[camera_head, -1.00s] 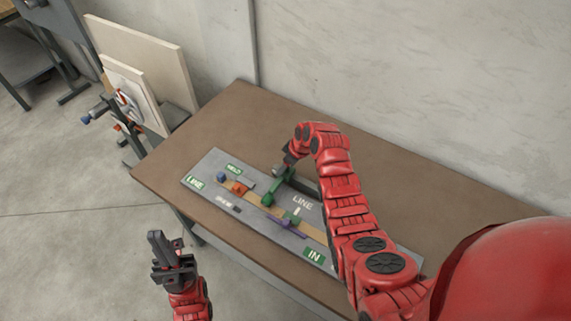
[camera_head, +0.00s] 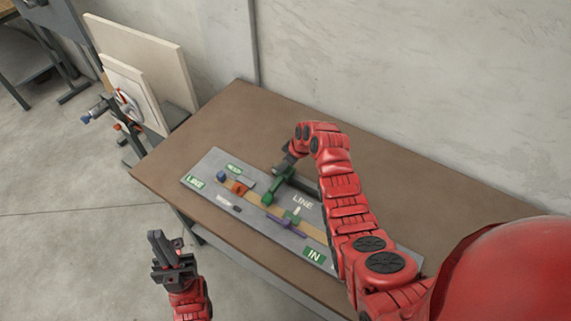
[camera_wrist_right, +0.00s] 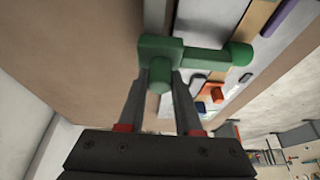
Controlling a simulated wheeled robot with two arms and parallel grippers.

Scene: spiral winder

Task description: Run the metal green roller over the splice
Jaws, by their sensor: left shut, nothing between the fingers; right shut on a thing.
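The green roller (camera_head: 270,196) is over the grey board, near the tan strip (camera_head: 261,211) that runs along it. My right gripper (camera_head: 287,163) is shut on the roller's end, from the board's far side. In the right wrist view the green piece (camera_wrist_right: 160,64) sits between the fingers, with a green bar reaching right to a round end (camera_wrist_right: 239,55). I cannot tell whether the roller touches the strip, and I cannot make out the splice. My left gripper (camera_head: 155,238) is shut and empty, off the table's near side.
The grey board (camera_head: 207,170) lies on a brown table (camera_head: 240,105) and carries green labels. An orange block (camera_head: 239,188), a blue piece (camera_head: 221,176) and a purple bar (camera_head: 286,224) are on it. A wall stands behind. The table's left end is clear.

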